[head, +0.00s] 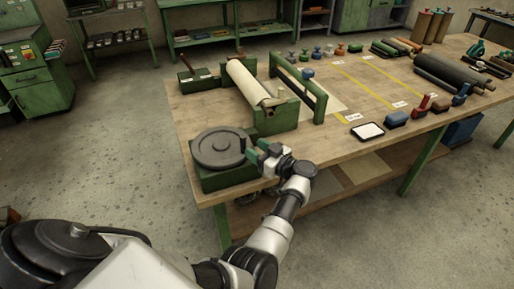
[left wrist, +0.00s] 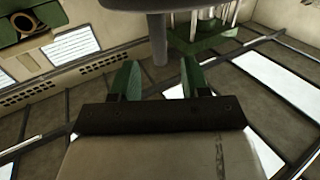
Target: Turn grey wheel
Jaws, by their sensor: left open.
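The grey wheel (head: 218,148) is a flat round disc lying on a green box (head: 228,180) at the table's near left corner. My left gripper (head: 258,157) is at the wheel's right side, beside the green box. In the left wrist view, the two green fingers (left wrist: 159,70) are spread apart. A grey post (left wrist: 158,42) hangs below a grey disc edge (left wrist: 148,5) and shows between the fingertips, with gaps on both sides. I cannot tell how deep the post sits between them. My right gripper is not in view.
A cream roll (head: 248,82) rests in a green stand behind the wheel, with a green frame (head: 300,88) beside it. A small white-topped pad (head: 367,131) and stamps lie to the right. Dark rolls (head: 447,75) lie farther right. Bare wooden tabletop (head: 320,150) shows right of the gripper.

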